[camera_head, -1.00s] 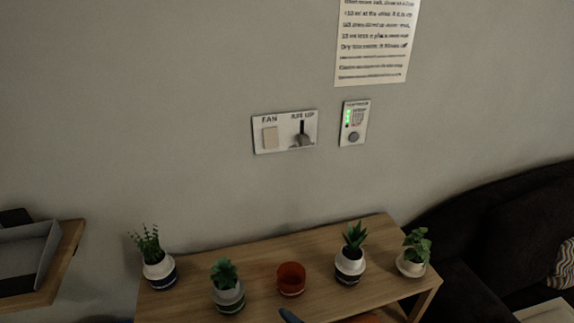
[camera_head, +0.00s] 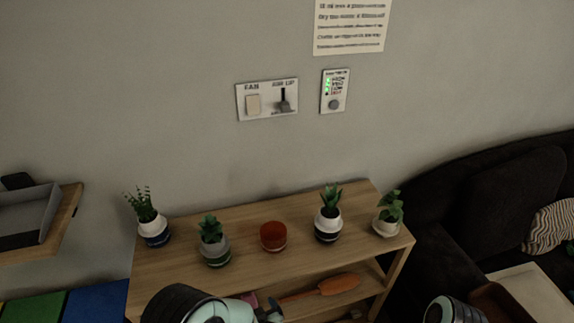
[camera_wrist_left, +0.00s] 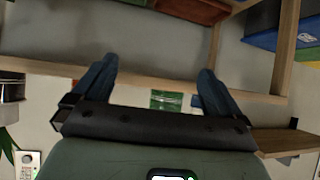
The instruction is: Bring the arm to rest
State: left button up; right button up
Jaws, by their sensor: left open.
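My left arm comes in at the bottom of the head view, and its gripper (camera_head: 268,312) shows only partly at the lower edge, in front of the wooden shelf unit (camera_head: 345,252). In the left wrist view, the two blue fingers of my left gripper (camera_wrist_left: 157,70) stand wide apart with nothing held between them. A rounded part of my other arm shows at the lower right of the head view. My right gripper is out of the picture.
Several potted plants, one of them this pot (camera_head: 328,226), and a red cup (camera_head: 273,237) stand on the shelf top. An orange tool (camera_head: 335,285) lies below it. A wall panel (camera_head: 267,99) and a control box (camera_head: 335,92) hang above. A dark sofa (camera_head: 500,200) is at right.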

pick_arm(q)
jog(key=s+a+f+g+h, duration=0.1)
jog(key=s+a+f+g, duration=0.15)
jog(key=f, duration=0.25)
jog(key=s+a+f+g+h, duration=0.1)
jog(key=s+f+h, duration=0.15)
jog(key=f, duration=0.25)
jog(key=s+f+g+h, duration=0.2)
jog(key=s+f+g, duration=0.1)
jog(key=s, duration=0.7)
jog(key=s+f+m+g+h+p, duration=0.1)
jog(key=s+f+g+h, duration=0.2)
jog(key=s, duration=0.7)
notch_tip(320, 180, down, 2)
jog(key=shift+s+f+g, duration=0.1)
jog(key=shift+s+g, duration=0.1)
jog(key=shift+g, duration=0.45)
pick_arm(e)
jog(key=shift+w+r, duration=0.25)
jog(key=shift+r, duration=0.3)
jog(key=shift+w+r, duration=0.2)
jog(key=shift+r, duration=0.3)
